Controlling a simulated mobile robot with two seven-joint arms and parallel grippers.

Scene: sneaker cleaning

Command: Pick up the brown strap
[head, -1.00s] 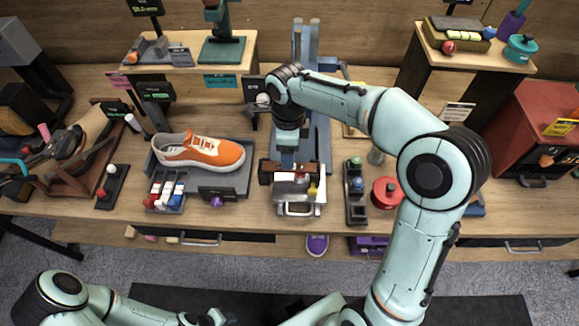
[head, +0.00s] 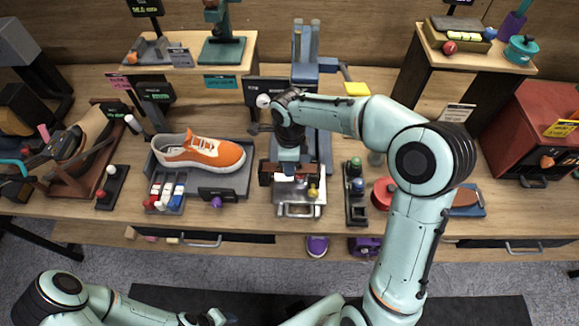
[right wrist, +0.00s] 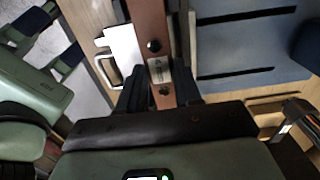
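The brown strap (right wrist: 150,28) runs down the middle of the right wrist view, with dark holes and a small metal plate. Its lower end passes between the two dark fingers of my right gripper (right wrist: 161,90), one close along each side. I cannot tell whether they press on it. In the head view my right gripper (head: 287,168) points down over the metal-fronted block on the bench. A bit of brown (head: 265,174) shows at its left; the rest there is hidden. My left gripper (head: 222,318) is partly visible at the bottom edge, away from the bench; its fingers are unclear.
An orange sneaker (head: 200,152) sits on a grey tray at left, with small bottles (head: 166,192) in front. A dark holder with coloured knobs (head: 356,192) and a red round container (head: 383,193) stand at right. A blue stand (head: 306,70) rises behind the gripper.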

